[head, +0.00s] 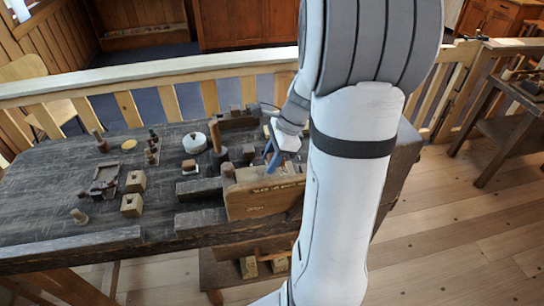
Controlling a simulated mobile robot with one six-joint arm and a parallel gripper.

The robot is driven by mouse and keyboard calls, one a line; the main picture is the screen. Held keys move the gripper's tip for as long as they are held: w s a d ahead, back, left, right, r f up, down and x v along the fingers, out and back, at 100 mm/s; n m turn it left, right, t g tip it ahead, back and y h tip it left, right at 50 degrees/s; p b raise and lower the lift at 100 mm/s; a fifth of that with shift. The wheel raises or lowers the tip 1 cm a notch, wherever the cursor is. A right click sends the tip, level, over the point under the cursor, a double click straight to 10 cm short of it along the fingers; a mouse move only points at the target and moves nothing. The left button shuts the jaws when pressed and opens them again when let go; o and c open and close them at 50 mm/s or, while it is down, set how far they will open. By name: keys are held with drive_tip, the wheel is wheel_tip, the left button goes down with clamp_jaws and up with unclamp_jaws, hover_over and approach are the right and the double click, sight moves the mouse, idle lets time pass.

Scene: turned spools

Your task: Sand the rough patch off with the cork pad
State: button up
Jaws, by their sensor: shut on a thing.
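My gripper (272,158), with blue fingers, is low over the right part of the dark workbench (60,200), just behind the upright wooden board (262,196). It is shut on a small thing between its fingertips. That thing is mostly hidden, and I cannot tell whether it is the cork pad. A turned wooden spindle (216,138) stands upright to the left of the gripper. I cannot make out a rough patch on any piece. A flat tan disc (129,144) lies on the left part of the bench.
A round white-topped object (195,143) stands mid-bench. Wooden blocks (132,205) and a small dark tray (104,181) lie to the left. Dark beams (199,189) sit beside the board. A wooden railing (160,93) runs behind. The bench's left part has bare room.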

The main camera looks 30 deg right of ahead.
sight(252, 175)
drive_tip(key=shift+f+b, duration=0.65)
drive_tip(key=shift+f, duration=0.4)
idle(0.4)
drive_tip(key=shift+r, duration=0.1)
drive_tip(key=shift+w+a+r+p, duration=0.1)
drive_tip(key=shift+w+a+p, duration=0.15)
drive_tip(key=shift+a, duration=0.6)
drive_tip(key=shift+w+a+p, duration=0.15)
drive_tip(key=shift+w+a, duration=0.05)
drive_tip(key=shift+a, duration=0.6)
drive_tip(key=shift+w+a+p, duration=0.1)
drive_tip(key=shift+w+a, duration=0.1)
drive_tip(key=shift+a, duration=0.55)
drive_tip(key=shift+w+a+p, duration=0.1)
drive_tip(key=shift+w+a, duration=0.1)
drive_tip(key=shift+a, duration=0.55)
drive_tip(key=shift+w+a+p, duration=0.1)
drive_tip(key=shift+w+a, duration=0.1)
drive_tip(key=shift+a, duration=0.55)
drive_tip(key=shift+d, duration=0.15)
